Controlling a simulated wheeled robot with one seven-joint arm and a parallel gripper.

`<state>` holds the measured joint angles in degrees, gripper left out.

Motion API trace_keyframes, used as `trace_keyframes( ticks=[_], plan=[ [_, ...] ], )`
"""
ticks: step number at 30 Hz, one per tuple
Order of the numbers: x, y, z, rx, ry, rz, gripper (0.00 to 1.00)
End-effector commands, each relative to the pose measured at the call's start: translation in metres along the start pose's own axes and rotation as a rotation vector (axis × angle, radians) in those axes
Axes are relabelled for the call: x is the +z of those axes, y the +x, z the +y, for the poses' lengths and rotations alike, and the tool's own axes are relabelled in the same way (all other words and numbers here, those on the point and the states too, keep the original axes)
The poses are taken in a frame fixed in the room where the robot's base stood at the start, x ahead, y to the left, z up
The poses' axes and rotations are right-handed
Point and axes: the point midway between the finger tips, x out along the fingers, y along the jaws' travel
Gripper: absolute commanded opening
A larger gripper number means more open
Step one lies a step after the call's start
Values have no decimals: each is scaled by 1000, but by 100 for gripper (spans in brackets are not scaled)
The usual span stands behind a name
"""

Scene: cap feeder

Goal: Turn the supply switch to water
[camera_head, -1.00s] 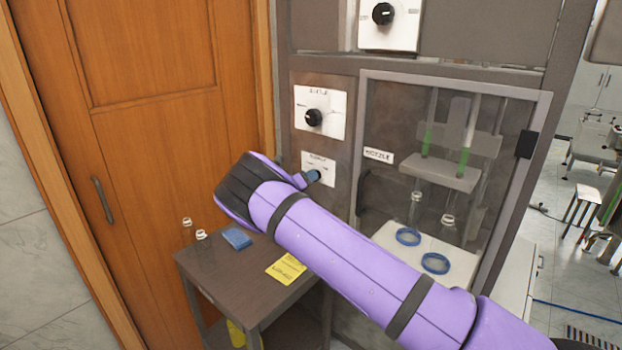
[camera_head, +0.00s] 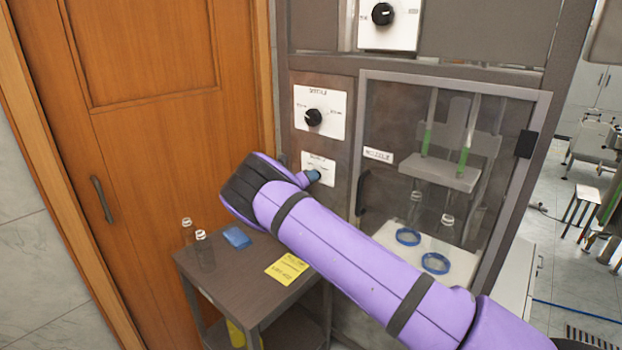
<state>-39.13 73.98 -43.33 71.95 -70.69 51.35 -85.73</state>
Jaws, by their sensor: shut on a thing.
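The supply switch panel (camera_head: 318,161) is the small white plate low on the grey cabinet front, left of the nozzle window. Its lettering is too small to read clearly. My purple arm reaches across from the lower right, and its black wrist bends back towards this panel. Only a small blue-grey part of my gripper (camera_head: 313,177) shows, right against the panel's lower part. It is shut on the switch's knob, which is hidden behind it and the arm. Which way the knob points cannot be seen.
Above are a panel with a black knob (camera_head: 313,117) and another knob panel (camera_head: 388,20). A small table (camera_head: 215,278) below the arm holds clear bottles (camera_head: 204,250), a blue item (camera_head: 237,237) and a yellow note (camera_head: 288,269). A wooden door (camera_head: 150,160) stands left.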

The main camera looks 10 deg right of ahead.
Motion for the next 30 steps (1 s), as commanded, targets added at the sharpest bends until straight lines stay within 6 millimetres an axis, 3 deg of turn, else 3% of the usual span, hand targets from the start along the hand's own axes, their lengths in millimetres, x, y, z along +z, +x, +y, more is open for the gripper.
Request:
trace_keyframes(
  ticks=[11,30],
  plan=[
    [0,0,0,0,219,1,0],
    [-1,-1,-1,1,827,2,0]
  ],
)
